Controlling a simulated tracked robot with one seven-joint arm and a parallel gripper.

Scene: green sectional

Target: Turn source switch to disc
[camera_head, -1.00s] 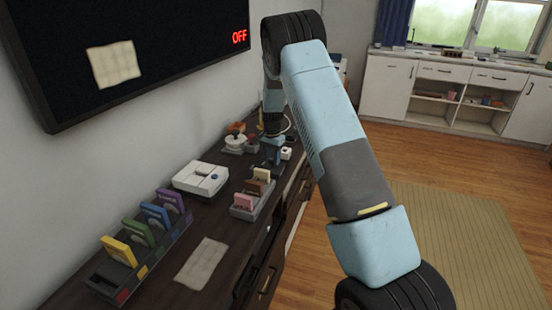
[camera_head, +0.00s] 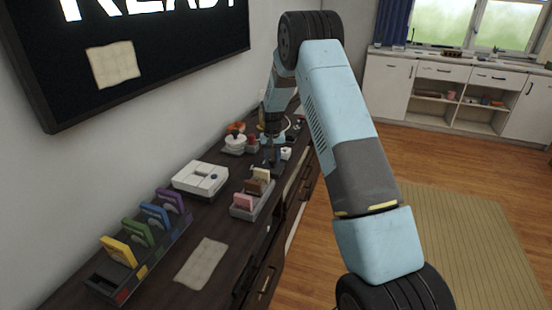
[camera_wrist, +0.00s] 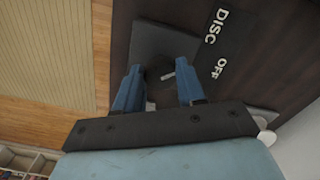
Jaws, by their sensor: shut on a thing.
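The source switch has a dark square base (camera_wrist: 160,38) and a dark round knob (camera_wrist: 156,76) with a short white mark. Beside it, in the wrist view, are the white labels DISC (camera_wrist: 217,26) and OFF (camera_wrist: 219,67). My gripper (camera_wrist: 159,68) has its two blue fingers on either side of the knob and is shut on it. In the head view, my gripper (camera_head: 273,158) is low over the cabinet and hides most of the switch. The wall screen (camera_head: 190,55) shows large white letters, cut off at the top, that look like READY.
On the dark cabinet top (camera_head: 150,285) are a white console (camera_head: 201,180), a rack of coloured cartridges (camera_head: 138,245), a small tray of cartridges (camera_head: 252,200) and a joystick (camera_head: 236,142). A pale cloth-like sheet (camera_head: 201,263) lies in front. Wooden floor is open to the right.

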